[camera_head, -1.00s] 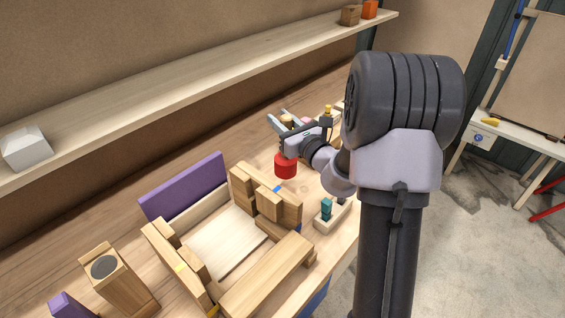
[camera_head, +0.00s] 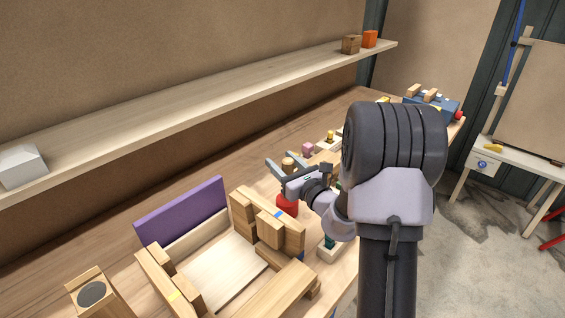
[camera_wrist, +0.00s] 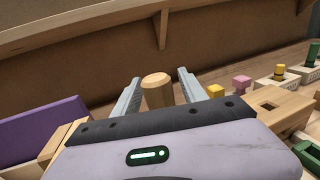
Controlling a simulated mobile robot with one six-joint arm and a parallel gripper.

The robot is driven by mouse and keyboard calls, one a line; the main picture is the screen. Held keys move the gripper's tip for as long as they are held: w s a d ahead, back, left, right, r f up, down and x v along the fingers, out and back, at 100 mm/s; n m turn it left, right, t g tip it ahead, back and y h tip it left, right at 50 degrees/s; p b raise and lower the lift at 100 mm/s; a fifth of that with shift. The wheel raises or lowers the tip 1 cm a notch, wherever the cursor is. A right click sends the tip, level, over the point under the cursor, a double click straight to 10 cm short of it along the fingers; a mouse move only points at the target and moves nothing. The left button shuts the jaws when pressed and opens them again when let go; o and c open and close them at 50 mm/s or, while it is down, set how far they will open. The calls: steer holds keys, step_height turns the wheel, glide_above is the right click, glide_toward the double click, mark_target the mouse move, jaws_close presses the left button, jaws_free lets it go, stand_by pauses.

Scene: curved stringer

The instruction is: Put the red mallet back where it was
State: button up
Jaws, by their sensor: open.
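The red mallet stands upright with its red head (camera_head: 287,206) down and its wooden handle up. The handle's top (camera_head: 288,163) also shows in the wrist view (camera_wrist: 156,92), between the two fingers. My gripper (camera_head: 283,160) is open around the handle, with a visible gap on either side in the wrist view. The head is below my gripper, just behind the wooden blocks (camera_head: 270,228). Its lower edge is partly hidden, so I cannot tell exactly what it rests on.
A purple board (camera_head: 181,210) and a wooden block frame stand at the left. Pink (camera_head: 308,149) and yellow (camera_head: 331,136) pieces lie beyond my gripper. A shelf (camera_head: 200,105) runs along the wall above.

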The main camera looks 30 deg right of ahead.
steer(key=s+d+p, duration=0.1)
steer(key=s+p, duration=0.1)
steer(key=s, duration=1)
steer(key=a+r+n+y, duration=0.1)
steer(key=a, duration=0.2)
steer(key=a+r+n+g+y, duration=0.1)
steer(key=a+n+y, duration=0.1)
steer(key=a, duration=0.1)
steer(key=a+r+n+y, duration=0.1)
steer(key=a+n+y, duration=0.1)
steer(key=a, duration=0.1)
steer(key=shift+w+a+r+g, duration=0.1)
steer(key=shift+a+r+g, duration=0.05)
steer(key=shift+r+g, duration=0.2)
steer(key=s+a+r+n+g+y, duration=0.1)
steer(key=s+a+n+g+y, duration=0.2)
steer(key=s+a+n+g, duration=0.5)
steer(key=s+a+r+n+g+y, duration=0.15)
steer(key=s+a+n+g, duration=0.35)
steer(key=a, duration=0.6)
steer(key=s+a+f+n+h, duration=0.2)
steer(key=s+n+h, duration=0.1)
steer(key=s+n, duration=0.3)
steer(key=s+d+r+n+t+h, duration=0.2)
steer(key=d+n+h, duration=0.4)
steer(key=d, duration=0.1)
steer(key=shift+s+d+n, duration=0.2)
steer(key=shift+s+n, duration=0.05)
steer(key=shift+n, duration=0.05)
